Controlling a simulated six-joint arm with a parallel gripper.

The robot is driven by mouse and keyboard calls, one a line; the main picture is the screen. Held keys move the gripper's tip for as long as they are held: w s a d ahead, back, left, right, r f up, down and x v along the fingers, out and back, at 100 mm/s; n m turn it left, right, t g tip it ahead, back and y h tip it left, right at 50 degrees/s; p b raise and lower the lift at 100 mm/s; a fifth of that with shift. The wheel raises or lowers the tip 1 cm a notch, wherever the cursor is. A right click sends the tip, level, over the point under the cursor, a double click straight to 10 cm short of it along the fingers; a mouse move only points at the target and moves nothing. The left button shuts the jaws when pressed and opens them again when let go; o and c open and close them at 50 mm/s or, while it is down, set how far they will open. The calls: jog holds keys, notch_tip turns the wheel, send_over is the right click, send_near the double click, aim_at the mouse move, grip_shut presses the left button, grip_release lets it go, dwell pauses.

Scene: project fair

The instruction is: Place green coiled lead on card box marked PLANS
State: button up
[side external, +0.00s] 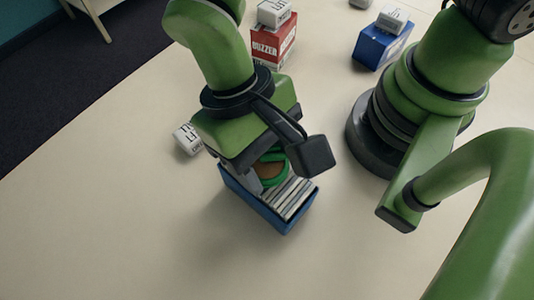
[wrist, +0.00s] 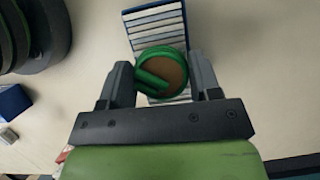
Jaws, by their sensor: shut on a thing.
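The green coiled lead (side external: 275,182) is a thick green ring with a brown middle. My gripper (side external: 271,172) is shut on it. In the wrist view the lead (wrist: 158,53) sits between the two dark fingers of my gripper (wrist: 162,76). It is over an open blue box (side external: 256,206) packed with a row of pale, thin cards or cases (side external: 291,199). The row also shows behind the lead in the wrist view (wrist: 156,18). I cannot tell whether the lead touches it. No PLANS marking is readable.
A red box marked BUZZER (side external: 266,51) and another blue box (side external: 376,48) stand at the back, each with a white lettered block on top. A white block (side external: 187,139) lies left of my gripper. The pale table is clear at the front left.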

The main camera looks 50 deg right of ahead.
jog(key=shift+f, duration=0.4)
jog(key=shift+f, duration=0.1)
jog(key=o, duration=0.9)
jog(key=v, duration=1.1)
jog(key=w+d+r+m+t+y, duration=0.1)
jog(key=w+d+r+t+y, duration=0.15)
jog(key=d+r+t, duration=0.5)
jog(key=s+d+r+t, duration=0.1)
jog(key=d, duration=0.3)
jog(key=s+d+r+m+t, duration=0.1)
jog(key=s+d+r+t, duration=0.1)
jog(key=d, duration=0.1)
jog(key=s+d+r+t+h, duration=0.1)
jog(key=d+r, duration=0.1)
jog(key=d, duration=0.2)
jog(key=shift+s+d+m, duration=0.25)
jog(key=shift+d+m, duration=0.1)
jog(key=shift+m, duration=0.05)
